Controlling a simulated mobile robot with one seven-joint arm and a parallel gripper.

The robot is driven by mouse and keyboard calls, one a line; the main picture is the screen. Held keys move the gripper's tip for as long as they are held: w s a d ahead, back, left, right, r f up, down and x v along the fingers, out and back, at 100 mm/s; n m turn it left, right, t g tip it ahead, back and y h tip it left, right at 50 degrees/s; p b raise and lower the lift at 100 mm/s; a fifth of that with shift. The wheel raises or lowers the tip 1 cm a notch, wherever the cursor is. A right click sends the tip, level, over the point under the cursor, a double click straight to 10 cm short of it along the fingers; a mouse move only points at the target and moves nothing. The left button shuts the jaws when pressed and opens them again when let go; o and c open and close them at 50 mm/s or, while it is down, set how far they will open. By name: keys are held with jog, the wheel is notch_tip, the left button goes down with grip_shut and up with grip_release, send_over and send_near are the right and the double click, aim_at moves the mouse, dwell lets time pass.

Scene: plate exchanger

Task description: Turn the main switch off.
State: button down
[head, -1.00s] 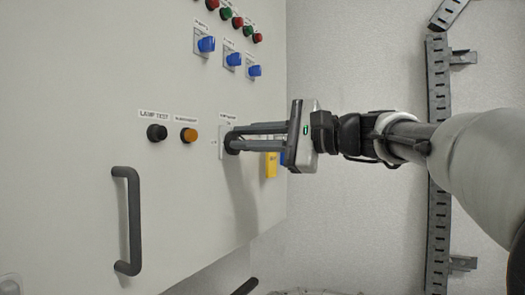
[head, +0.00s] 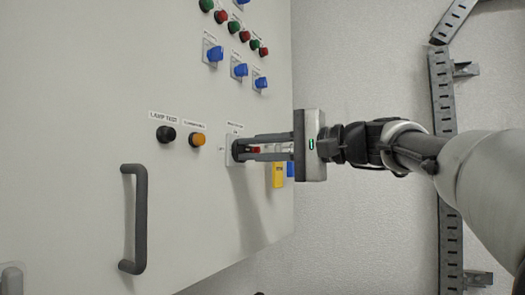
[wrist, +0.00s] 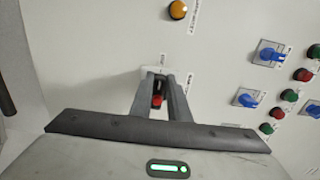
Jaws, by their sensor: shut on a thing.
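The main switch (head: 231,156) is on the grey cabinet front, under a small label, right of the orange button. A red part of it (head: 255,150) shows between my fingers, and also in the wrist view (wrist: 157,100). My gripper (head: 238,149) reaches the panel from the right with its fingertips at the switch. It is shut on the switch handle, one finger on each side. It also shows in the wrist view (wrist: 163,76). The fingers hide much of the switch, and I cannot read its position marks.
A black lamp test button (head: 166,134) and an orange button (head: 197,140) sit left of the switch. Blue selector knobs (head: 239,70) are above. A yellow tag (head: 278,175) hangs close by. A dark door handle (head: 136,218) stands out lower left.

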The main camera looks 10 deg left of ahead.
jog(key=c, duration=1.7)
grip_release()
jog(key=v, duration=1.7)
jog(key=shift+s+d, duration=0.15)
jog(key=shift+d, duration=0.05)
jog(key=shift+f, duration=0.15)
